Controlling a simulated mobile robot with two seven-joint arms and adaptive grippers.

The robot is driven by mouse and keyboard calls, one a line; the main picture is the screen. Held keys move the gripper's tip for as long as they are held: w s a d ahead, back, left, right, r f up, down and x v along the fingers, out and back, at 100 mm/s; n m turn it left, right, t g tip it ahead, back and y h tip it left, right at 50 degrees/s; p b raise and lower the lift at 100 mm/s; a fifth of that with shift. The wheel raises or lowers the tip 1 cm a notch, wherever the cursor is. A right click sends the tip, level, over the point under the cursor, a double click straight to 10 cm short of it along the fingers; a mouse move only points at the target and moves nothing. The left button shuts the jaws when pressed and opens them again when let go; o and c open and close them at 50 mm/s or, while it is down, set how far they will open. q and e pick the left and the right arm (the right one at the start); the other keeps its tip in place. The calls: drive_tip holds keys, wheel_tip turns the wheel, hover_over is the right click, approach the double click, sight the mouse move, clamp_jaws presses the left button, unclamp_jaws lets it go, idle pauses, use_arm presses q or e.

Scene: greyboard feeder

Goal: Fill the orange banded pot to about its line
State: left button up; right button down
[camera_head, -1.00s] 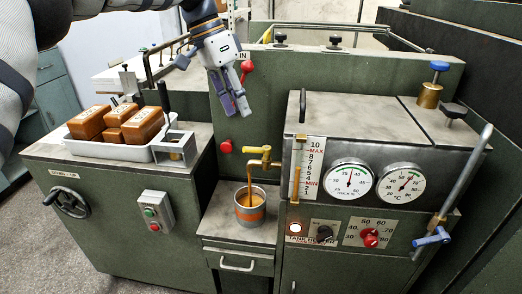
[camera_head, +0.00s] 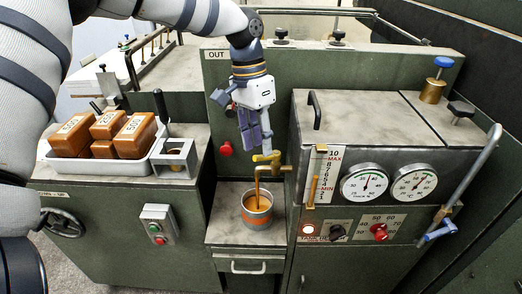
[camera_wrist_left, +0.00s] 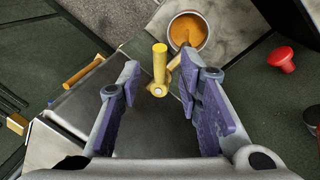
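The grey pot with an orange band (camera_head: 258,221) stands upright on the small shelf under the brass tap (camera_head: 266,167). A brown-orange stream (camera_head: 257,188) runs from the tap into it. The wrist view shows brown-orange liquid inside the pot (camera_wrist_left: 190,32); I cannot make out its level against a line. My left gripper (camera_head: 256,147) hangs just above the tap, fingers down. In the wrist view, its purple fingers (camera_wrist_left: 161,82) are spread, with the tap's yellow handle (camera_wrist_left: 160,64) between and beyond them, not gripped. My right gripper is not in view.
The tank cabinet (camera_head: 349,115) with gauges (camera_head: 363,184) stands right of the tap. A red knob (camera_head: 226,149) sits on the panel to the left. A white tray (camera_head: 90,168) of brown blocks (camera_head: 134,136) lies at left. A slanted lever (camera_head: 470,178) stands at far right.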

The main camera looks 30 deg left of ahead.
sight(266, 159)
use_arm(q)
drive_tip(key=shift+d+f, duration=0.15)
drive_tip(key=shift+f, duration=0.65)
drive_tip(key=shift+d+f, duration=0.15)
drive_tip(key=shift+f, duration=0.6)
drive_tip(key=shift+c, duration=0.4)
clamp_jaws()
drive_tip(key=shift+r, duration=0.1)
